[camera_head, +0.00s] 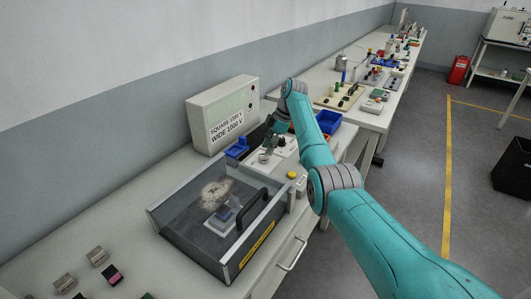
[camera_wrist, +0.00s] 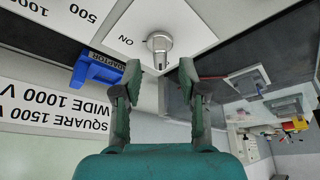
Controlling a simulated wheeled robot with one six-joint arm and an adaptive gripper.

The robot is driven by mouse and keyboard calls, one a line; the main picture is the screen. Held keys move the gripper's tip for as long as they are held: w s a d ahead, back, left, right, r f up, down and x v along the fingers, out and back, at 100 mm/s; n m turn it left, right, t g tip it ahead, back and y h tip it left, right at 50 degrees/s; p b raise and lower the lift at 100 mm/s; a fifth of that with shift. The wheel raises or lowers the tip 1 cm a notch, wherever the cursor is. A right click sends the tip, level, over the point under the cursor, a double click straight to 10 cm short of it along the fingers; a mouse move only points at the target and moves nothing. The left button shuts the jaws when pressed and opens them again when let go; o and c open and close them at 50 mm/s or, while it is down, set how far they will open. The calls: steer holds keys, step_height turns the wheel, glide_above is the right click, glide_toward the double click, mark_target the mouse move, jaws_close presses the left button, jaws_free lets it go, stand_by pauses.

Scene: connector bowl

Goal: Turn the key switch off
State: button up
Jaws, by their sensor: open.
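The key switch (camera_wrist: 160,42) is a round silver metal knob on a white plate in the wrist view. The word ON is printed beside it, upside down in this view. My gripper (camera_wrist: 160,66) is open, with its two green-grey fingers spread on either side just short of the knob. The fingers appear apart from it, with nothing held between them. In the head view my gripper (camera_head: 270,140) is over the white panel on the bench, in front of the grey box. The switch is small there and hard to make out among the panel parts.
A blue adaptor (camera_wrist: 95,70) sits close beside the panel. A grey box (camera_head: 222,112) with a voltage label stands behind. A clear-lidded case (camera_head: 195,225) with a black handle lies in front. A blue bin (camera_head: 328,122) is to the right.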

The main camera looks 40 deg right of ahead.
steer(key=v, duration=0.8)
steer(key=shift+r, duration=0.3)
steer(key=shift+d, duration=0.1)
